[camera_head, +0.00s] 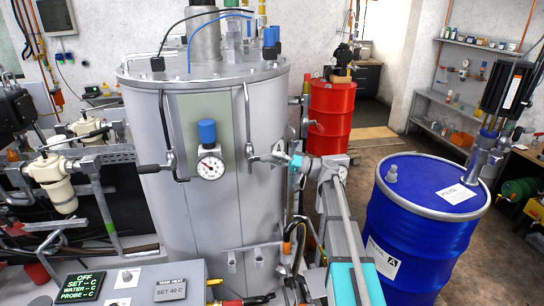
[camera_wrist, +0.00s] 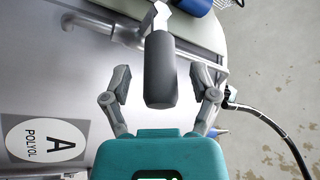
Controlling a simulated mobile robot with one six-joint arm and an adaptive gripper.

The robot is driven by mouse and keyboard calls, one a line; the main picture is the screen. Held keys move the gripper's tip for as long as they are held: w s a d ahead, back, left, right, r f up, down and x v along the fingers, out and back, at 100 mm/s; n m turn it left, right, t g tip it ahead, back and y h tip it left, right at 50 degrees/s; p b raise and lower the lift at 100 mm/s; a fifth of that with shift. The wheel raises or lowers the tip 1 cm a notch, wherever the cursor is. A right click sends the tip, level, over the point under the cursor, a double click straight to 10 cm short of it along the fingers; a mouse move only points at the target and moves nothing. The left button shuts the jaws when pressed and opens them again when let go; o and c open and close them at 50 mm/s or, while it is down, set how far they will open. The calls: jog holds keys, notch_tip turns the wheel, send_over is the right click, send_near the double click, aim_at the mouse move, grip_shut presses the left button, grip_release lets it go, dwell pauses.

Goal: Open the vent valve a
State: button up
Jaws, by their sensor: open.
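A lever with a dark grey grip (camera_wrist: 160,75) and a metal stem fills the upper middle of the wrist view. My gripper (camera_wrist: 163,85) is open, with one finger on each side of the grip and a visible gap to both. The grip lies between the fingers but is not clamped. No label shows whether this is vent valve a. An oval "A POLYOL" label (camera_wrist: 44,139) is on the grey surface at left. In the head view my gripper (camera_head: 268,158) is at the right front side of the tall silver tank (camera_head: 235,215); the grip cannot be made out there.
A pressure gauge (camera_head: 210,166) with a blue cap is on the tank front, left of my gripper. A blue drum (camera_head: 420,235) stands at right and a red drum (camera_head: 331,115) behind. A control panel (camera_head: 125,285) is at lower left. A black cable (camera_wrist: 270,120) runs right of my gripper.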

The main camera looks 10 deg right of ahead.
jog(key=shift+w+a+r, duration=0.15)
jog(key=shift+w+a, duration=0.1)
jog(key=shift+a, duration=0.4)
grip_shut()
jog(key=shift+d, duration=0.3)
jog(key=shift+a, duration=0.3)
jog(key=shift+a+r, duration=0.1)
